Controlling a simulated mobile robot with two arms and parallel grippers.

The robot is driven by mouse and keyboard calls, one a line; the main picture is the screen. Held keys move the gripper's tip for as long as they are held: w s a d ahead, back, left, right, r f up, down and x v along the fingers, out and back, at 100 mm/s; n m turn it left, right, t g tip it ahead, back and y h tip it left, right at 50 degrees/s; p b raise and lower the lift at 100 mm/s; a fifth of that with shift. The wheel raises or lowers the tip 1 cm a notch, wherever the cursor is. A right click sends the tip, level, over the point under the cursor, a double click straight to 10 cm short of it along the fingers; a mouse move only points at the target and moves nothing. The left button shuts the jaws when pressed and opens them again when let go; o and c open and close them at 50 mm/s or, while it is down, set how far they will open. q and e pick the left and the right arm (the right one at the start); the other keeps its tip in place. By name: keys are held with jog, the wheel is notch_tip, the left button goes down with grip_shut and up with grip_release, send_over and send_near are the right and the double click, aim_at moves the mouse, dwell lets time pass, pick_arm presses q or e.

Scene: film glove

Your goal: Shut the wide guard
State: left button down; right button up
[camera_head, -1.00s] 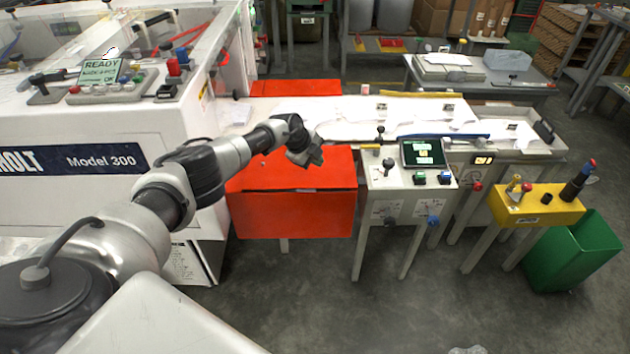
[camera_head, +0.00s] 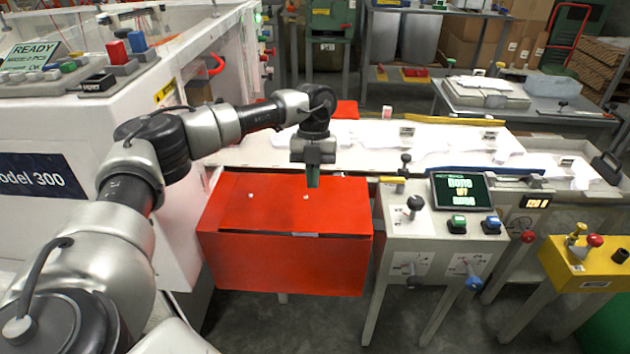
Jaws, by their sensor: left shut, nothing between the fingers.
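A wide orange-red guard (camera_head: 285,263) stands between the white machine and the grey control stand. Its broad upper panel (camera_head: 262,204) lies nearly flat above the front face, with a dark slit and a small pale strip along the line between them. Two small pale spots show on the panel. My left gripper (camera_head: 313,184) points straight down over the rear right part of this panel, shut and empty. I cannot tell whether its tips touch the panel. Another orange-red piece (camera_head: 347,109) shows behind the white conveyor bed, partly hidden by my left arm. My right gripper is out of view.
The white machine (camera_head: 100,130) fills the left side. The control stand (camera_head: 437,235) with a screen (camera_head: 460,190), knobs and levers is close on the guard's right. A yellow button box (camera_head: 590,262) stands further right. Floor is free in front of the guard.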

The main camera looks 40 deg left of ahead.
aim_at(312, 232)
pick_arm(q)
jog(key=x, duration=1)
jog(key=shift+w+a+f, duration=0.1)
jog(key=shift+w+a, duration=0.05)
jog(key=shift+w, duration=0.2)
jog(key=shift+f, duration=0.65)
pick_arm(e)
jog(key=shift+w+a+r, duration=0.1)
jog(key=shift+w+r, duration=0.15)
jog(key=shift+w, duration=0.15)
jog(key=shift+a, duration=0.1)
pick_arm(q)
jog(key=shift+x, duration=1.15)
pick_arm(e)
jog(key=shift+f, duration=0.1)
pick_arm(q)
jog(key=shift+f, duration=0.1)
